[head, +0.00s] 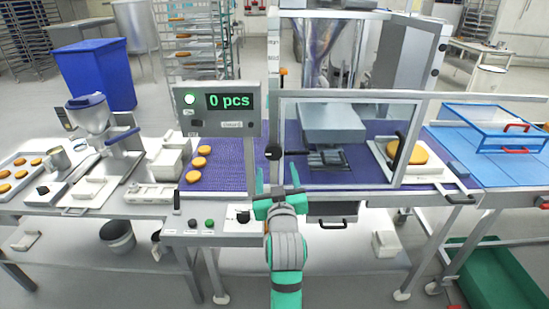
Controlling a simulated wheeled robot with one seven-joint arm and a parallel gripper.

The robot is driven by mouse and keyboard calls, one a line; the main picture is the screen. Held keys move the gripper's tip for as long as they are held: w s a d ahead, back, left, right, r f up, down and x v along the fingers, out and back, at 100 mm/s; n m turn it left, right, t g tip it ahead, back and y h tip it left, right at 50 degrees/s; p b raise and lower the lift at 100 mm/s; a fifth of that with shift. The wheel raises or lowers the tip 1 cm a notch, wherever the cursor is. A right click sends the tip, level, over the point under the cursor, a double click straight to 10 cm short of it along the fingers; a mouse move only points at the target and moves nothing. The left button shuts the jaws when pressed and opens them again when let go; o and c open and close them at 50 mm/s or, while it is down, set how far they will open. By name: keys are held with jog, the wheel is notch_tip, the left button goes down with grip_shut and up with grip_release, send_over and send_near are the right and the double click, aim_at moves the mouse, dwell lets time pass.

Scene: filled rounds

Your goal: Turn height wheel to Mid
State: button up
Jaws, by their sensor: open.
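My gripper (278,181) is open and empty, its two green fingers pointing away from me above the front edge of the machine. A black round knob (272,152) on the machine's post is just beyond the fingertips in the picture. A dark knob on a pale plate (243,216) sits on the front control panel (215,228), left of my wrist. I cannot tell which of these is the height wheel, and its labels and setting are too small to read. I see no contact between gripper and knob.
A display (217,110) reading "0 pcs" stands left of the gripper. A clear guard (350,143) encloses the press to the right. Filled rounds (198,163) lie on the purple belt (220,178). A green button (209,223) and a dark lever (177,200) are on the panel.

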aim_at(274, 155)
jog(key=w, duration=0.8)
jog(key=shift+w+a, duration=0.1)
jog(key=shift+a, duration=0.2)
jog(key=c, duration=1.1)
